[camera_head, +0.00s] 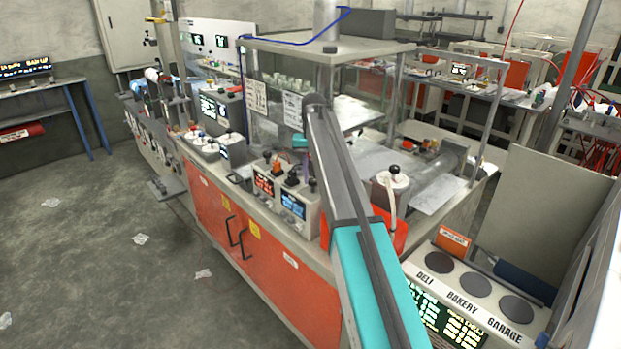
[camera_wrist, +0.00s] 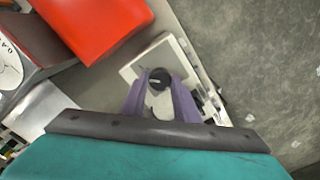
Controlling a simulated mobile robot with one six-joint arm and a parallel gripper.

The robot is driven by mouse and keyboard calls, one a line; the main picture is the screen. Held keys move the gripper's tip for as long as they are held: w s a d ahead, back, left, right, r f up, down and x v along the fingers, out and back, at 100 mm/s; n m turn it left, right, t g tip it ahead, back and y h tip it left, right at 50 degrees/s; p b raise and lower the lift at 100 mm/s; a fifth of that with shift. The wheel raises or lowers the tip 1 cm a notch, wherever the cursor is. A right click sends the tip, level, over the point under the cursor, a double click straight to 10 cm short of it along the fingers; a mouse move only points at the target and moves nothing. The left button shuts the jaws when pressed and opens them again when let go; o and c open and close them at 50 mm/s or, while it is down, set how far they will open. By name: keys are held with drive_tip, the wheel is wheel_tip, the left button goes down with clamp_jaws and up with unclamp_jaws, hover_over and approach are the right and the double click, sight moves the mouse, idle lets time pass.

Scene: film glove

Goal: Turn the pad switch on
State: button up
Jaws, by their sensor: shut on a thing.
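My gripper (camera_wrist: 160,84), with two purple fingers, is shut on a round black knob (camera_wrist: 159,76) in the wrist view. One finger is on each side of the knob. The knob sits on a pale, light-coloured panel (camera_wrist: 134,72). I take this knob to be the pad switch, but no label on it can be read. In the head view, the gripper hangs below the teal wrist (camera_head: 300,141), over a control box (camera_head: 312,213) with lit displays and black knobs on top. The knob's marking and its on or off position cannot be told.
The control box stands on a long bench with orange doors (camera_head: 270,275). A white round-topped device (camera_head: 392,182) stands to its right. An orange-red block (camera_wrist: 98,22) is close to the gripper in the wrist view. Open grey floor (camera_head: 110,270) lies to the left.

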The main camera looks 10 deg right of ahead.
sight(313, 180)
drive_tip(key=shift+s+f+m, duration=0.15)
drive_tip(key=shift+s+m, duration=0.1)
drive_tip(key=shift+m, duration=0.15)
drive_tip(key=o, duration=1.1)
drive_tip(key=shift+c, duration=0.2)
drive_tip(key=shift+w, duration=0.1)
drive_tip(key=shift+r, duration=0.2)
drive_tip(key=shift+r+p, duration=0.5)
drive_tip(key=shift+r, duration=0.25)
drive_tip(key=shift+r+p, duration=1.5)
drive_tip(key=shift+r, duration=1.45)
